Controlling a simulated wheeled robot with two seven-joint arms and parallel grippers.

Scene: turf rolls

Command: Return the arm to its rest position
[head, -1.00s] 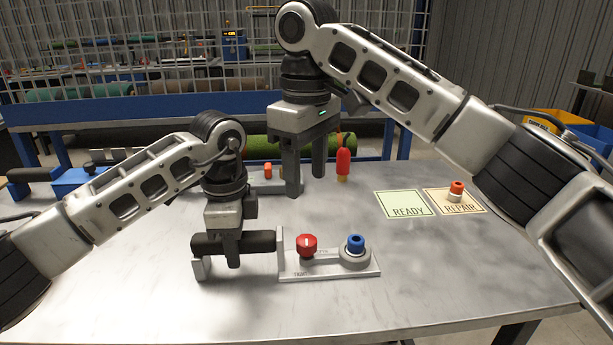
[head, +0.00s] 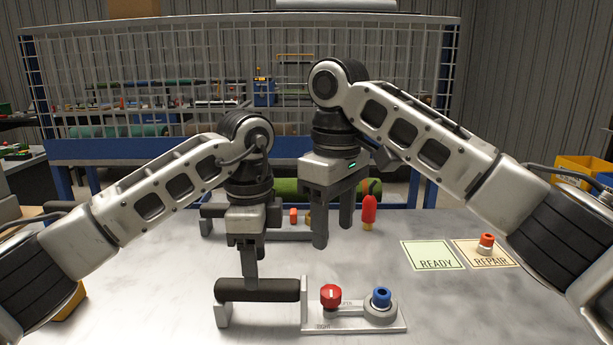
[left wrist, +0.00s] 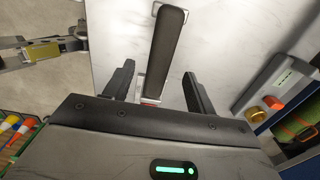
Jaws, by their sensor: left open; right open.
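My left gripper (head: 250,272) is open above the dark roller (head: 285,290), which rests in a light holder on the grey table. In the left wrist view, the open fingers (left wrist: 157,75) stand either side of my line of sight to the roller (left wrist: 168,38), with nothing held. My right gripper (head: 333,232) is open and empty, hanging above the table farther back, left of a red-topped piece (head: 369,210). Both arms are bent and raised over the table.
A fixture with a red knob (head: 331,296) and a blue knob (head: 381,297) adjoins the roller. A READY card (head: 432,252) and a REPAIR card (head: 499,257) lie at the right; a red-and-white piece (head: 486,244) is on REPAIR. A mesh rack (head: 200,65) stands behind.

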